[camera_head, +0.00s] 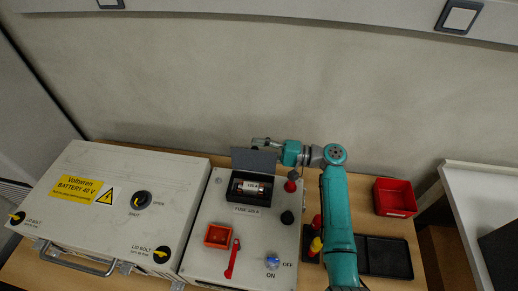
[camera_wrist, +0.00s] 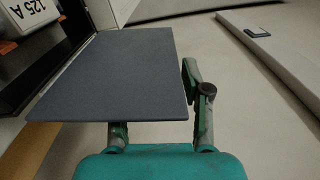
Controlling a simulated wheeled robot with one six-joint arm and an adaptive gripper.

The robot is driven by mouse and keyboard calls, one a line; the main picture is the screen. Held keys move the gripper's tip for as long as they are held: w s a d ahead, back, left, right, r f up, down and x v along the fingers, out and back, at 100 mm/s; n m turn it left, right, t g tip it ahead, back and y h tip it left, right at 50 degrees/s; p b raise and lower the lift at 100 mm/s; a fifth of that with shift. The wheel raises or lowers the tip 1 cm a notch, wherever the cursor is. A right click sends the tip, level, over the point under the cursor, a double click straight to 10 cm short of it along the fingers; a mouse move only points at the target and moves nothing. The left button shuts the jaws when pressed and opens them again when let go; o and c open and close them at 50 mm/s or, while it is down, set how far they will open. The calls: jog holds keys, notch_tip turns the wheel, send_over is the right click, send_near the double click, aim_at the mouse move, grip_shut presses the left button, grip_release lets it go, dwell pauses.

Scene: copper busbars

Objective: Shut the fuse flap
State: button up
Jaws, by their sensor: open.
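The fuse flap (camera_head: 254,160) is a dark grey plate standing open, raised along the back edge of the fuse holder (camera_head: 249,188). A fuse (camera_head: 251,187) marked 125 A lies in the holder. My gripper (camera_head: 262,143) is open and points left, at the back side of the raised flap. In the wrist view the flap (camera_wrist: 115,75) fills the middle and hides part of the left finger. The right finger shows beyond its right edge. I cannot tell whether a finger touches the flap.
The holder is on a pale box (camera_head: 210,258) with a red lever (camera_head: 232,260), an orange tray (camera_head: 218,236), a blue switch (camera_head: 272,263) and dark and red knobs. A battery case (camera_head: 110,205) stands left. A red bin (camera_head: 395,197) and black tray (camera_head: 385,257) lie right of my arm.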

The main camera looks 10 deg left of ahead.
aim_at(257, 157)
jog(key=shift+a, duration=0.1)
grip_shut()
jog(key=shift+s, duration=0.15)
jog(key=s+n, duration=0.2)
jog(key=n, duration=0.1)
jog(key=s+n, duration=0.1)
jog(key=shift+r+n, duration=0.3)
jog(key=shift+s+a+f+n, duration=0.1)
jog(key=shift+s+f+n, duration=0.2)
jog(key=shift+s+n, duration=0.5)
jog(key=shift+s+f+n, duration=0.25)
jog(key=shift+s+n, duration=0.5)
jog(key=shift+s, duration=0.15)
jog(key=shift+s+a+f+n, duration=0.1)
jog(key=shift+s+f+n, duration=0.2)
jog(key=shift+s+n, duration=0.5)
jog(key=shift+s, duration=0.1)
